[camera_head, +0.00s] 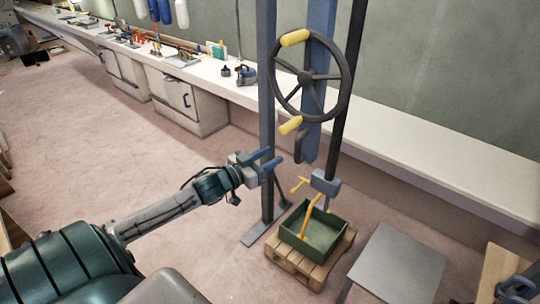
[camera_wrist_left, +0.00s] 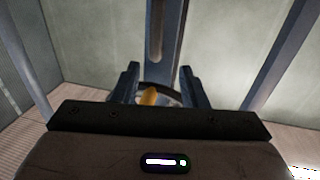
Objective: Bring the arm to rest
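My left arm reaches in from the left in the head view. Its gripper (camera_head: 270,160) has two blue fingers spread apart with nothing between them. It is held in the air beside the blue upright post, below and left of the black handwheel (camera_head: 306,76) with yellow grips. In the left wrist view the fingers (camera_wrist_left: 160,88) stand apart; a yellow grip and part of a dark ring show in the gap, beyond the fingers.
A green tray (camera_head: 326,238) with a yellow-handled thing stands on a wooden pallet (camera_head: 299,264) below the wheel. A grey table (camera_head: 398,262) is to its right. A long white bench (camera_head: 215,72) with tools runs along the wall. Floor at left is clear.

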